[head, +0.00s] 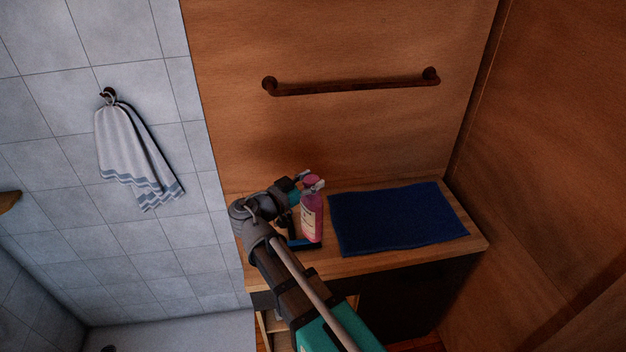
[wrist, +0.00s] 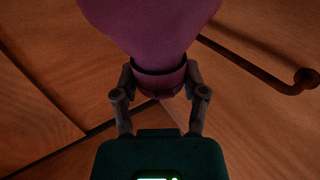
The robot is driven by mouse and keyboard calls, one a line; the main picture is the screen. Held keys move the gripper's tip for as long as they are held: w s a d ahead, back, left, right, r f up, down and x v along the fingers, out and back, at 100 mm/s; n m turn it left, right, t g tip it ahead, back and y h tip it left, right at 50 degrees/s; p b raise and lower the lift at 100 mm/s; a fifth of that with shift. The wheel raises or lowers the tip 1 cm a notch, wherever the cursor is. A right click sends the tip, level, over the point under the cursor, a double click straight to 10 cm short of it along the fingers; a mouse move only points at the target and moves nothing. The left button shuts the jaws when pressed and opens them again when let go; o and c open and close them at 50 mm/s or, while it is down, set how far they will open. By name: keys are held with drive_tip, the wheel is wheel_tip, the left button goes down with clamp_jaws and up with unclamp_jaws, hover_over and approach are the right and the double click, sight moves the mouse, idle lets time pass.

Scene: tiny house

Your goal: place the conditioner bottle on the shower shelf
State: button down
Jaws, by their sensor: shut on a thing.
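The pink conditioner bottle (head: 311,220) has a pale label and stands roughly upright over the left part of the wooden counter. My gripper (head: 312,183) is shut on its narrow top end. In the wrist view the bottle (wrist: 150,28) looks dark purple and fills the top, with its neck and cap between the fingers (wrist: 160,82). I cannot tell whether its base touches the counter. A small brown wooden ledge (head: 9,201) on the tiled wall at the far left edge may be the shower shelf; most of it is out of view.
A dark blue mat (head: 398,218) lies on the wooden counter (head: 400,252), right of the bottle. A dark blue object (head: 304,244) is by the bottle's base. A wooden bar (head: 350,86) is on the back wall. A striped towel (head: 135,155) hangs on the tiled wall.

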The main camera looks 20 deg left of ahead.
drive_tip(key=shift+w+d+r+p, duration=0.2)
drive_tip(key=shift+w+r+p, duration=0.25)
drive_tip(key=shift+w, duration=0.05)
drive_tip(key=w+d+r+p, duration=0.8)
drive_tip(key=w, duration=0.3)
drive_tip(key=w+d+r+p, duration=0.8)
drive_tip(key=w+d, duration=0.1)
drive_tip(key=w, duration=0.3)
drive_tip(key=shift+w+r+h, duration=0.2)
drive_tip(key=shift+w+h, duration=0.05)
drive_tip(key=shift+h, duration=0.05)
drive_tip(key=shift+s+a, duration=0.1)
